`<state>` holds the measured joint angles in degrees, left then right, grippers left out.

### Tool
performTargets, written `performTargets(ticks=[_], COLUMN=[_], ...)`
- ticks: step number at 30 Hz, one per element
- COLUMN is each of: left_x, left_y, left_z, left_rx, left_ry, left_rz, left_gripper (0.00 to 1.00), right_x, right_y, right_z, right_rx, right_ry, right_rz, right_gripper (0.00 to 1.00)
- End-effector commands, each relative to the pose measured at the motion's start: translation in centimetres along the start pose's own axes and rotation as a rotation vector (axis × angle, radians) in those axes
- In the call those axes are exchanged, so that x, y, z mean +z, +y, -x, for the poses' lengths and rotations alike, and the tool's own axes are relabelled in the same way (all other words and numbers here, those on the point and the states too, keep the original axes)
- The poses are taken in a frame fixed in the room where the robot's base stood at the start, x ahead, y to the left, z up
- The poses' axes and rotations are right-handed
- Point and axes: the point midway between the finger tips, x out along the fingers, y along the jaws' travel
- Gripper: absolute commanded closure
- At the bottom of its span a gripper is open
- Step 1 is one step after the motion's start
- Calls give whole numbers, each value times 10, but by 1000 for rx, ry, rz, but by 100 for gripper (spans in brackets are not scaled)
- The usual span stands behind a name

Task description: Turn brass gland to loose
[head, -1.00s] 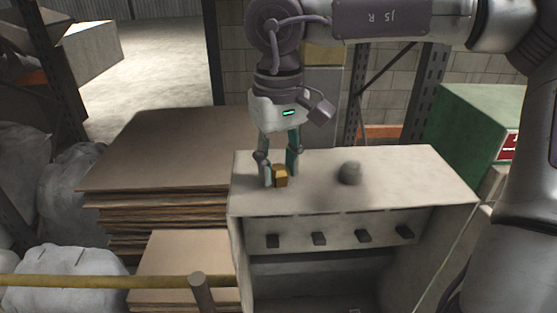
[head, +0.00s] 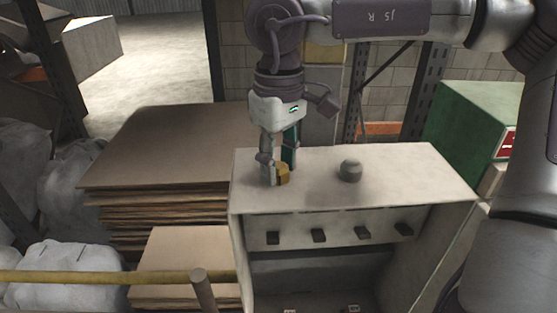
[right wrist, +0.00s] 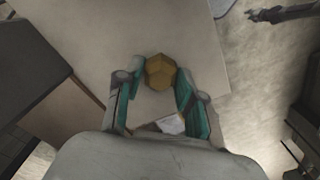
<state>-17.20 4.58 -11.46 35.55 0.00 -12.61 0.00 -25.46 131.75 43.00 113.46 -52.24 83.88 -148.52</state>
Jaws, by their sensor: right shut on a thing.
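The brass gland (head: 283,174) is a small gold faceted piece on the top of a pale cabinet (head: 400,170), near its left end. My right gripper (head: 278,173) points down at it from above and is shut on it. In the right wrist view the brass gland (right wrist: 161,72) sits between the tips of the right gripper's teal-lined fingers (right wrist: 158,85). The fingers hide part of the gland's sides in the head view. My left gripper is not in view.
A grey rounded knob (head: 350,170) stands on the cabinet top to the right of the gland. Several dark knobs (head: 319,235) line the cabinet's front. Stacked brown sheets (head: 160,155) lie to the left, and a yellow rail (head: 90,277) crosses the lower left. A green box (head: 470,120) stands at right.

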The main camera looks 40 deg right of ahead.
Motion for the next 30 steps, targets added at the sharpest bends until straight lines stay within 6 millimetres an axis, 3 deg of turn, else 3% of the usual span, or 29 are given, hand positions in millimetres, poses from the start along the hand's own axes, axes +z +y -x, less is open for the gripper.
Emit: performTargets(ticks=[3, 4, 8, 20, 30], left_x=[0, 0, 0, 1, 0], left_y=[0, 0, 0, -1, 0], left_z=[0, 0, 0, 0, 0], left_rx=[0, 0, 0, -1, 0], left_ry=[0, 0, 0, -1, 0], left_rz=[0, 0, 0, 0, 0], left_gripper=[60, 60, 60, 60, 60], right_x=[0, 0, 0, 0, -1], right_y=[0, 0, 0, 0, 0], right_z=[0, 0, 0, 7, 74], right_rx=[0, 0, 0, 0, 2], right_ry=[0, 0, 0, 2, 4], right_rz=[2, 2, 1, -1, -2], right_gripper=[97, 59, 37, 37, 37])
